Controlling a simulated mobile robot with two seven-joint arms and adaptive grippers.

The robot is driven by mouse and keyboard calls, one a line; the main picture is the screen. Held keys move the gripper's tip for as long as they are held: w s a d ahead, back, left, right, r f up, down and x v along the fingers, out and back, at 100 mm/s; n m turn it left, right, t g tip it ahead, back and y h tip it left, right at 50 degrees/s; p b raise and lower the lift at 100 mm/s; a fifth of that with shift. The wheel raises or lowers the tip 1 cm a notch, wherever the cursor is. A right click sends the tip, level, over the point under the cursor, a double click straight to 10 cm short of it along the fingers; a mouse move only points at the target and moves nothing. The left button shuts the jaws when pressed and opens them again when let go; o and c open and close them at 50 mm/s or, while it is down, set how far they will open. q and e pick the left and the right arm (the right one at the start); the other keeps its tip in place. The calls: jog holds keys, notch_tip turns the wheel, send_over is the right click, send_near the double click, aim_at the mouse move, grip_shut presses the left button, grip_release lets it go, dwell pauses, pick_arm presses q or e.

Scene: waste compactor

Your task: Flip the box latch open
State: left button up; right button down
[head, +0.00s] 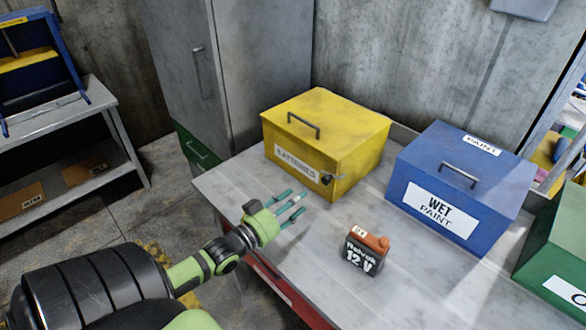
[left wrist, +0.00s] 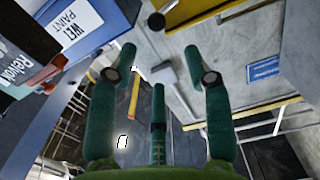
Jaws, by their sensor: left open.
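A yellow box (head: 350,138) labelled BATTERIES stands at the back of the grey table (head: 225,182). Its lid is down and carries a dark handle (head: 303,125). A small dark latch (head: 327,179) sits on its front face, right of the label. My left gripper (head: 297,201) is open and empty, its teal fingers spread, in front of the box and a little left of and below the latch in the head view. It appears apart from the latch.
A battery (head: 362,256) marked 12 V stands on the table right of my left gripper. A blue WET PAINT box (head: 408,172) and a green box (head: 555,235) stand further right. A grey cabinet (head: 255,60) rises behind. The table between gripper and battery is clear.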

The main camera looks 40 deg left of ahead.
aim_at(330, 175)
pick_arm(q)
jog(key=shift+a+r, duration=0.15)
jog(key=shift+a, duration=0.15)
jog(key=c, duration=0.9)
jog(key=a+r+n+b, duration=0.2)
jog(key=shift+s+a+r+n+b, duration=0.25)
jog(key=shift+s+a+n+b, duration=0.05)
jog(key=shift+s+b, duration=0.1)
grip_shut()
jog(key=w+r+n+p, duration=0.15)
jog(key=w+r, duration=0.25)
jog(key=w, duration=0.5)
jog(key=shift+g+h, duration=0.3)
jog(key=shift+w+d+f, duration=0.15)
jog(key=shift+d+f, duration=0.25)
jog(key=shift+f, duration=0.35)
jog(key=shift+w+d+f, duration=0.2)
jog(key=shift+d+f, duration=0.2)
jog(key=shift+f, duration=0.35)
jog(key=shift+w+d+f, duration=0.15)
jog(key=shift+d+f, duration=0.25)
jog(key=shift+f, duration=0.35)
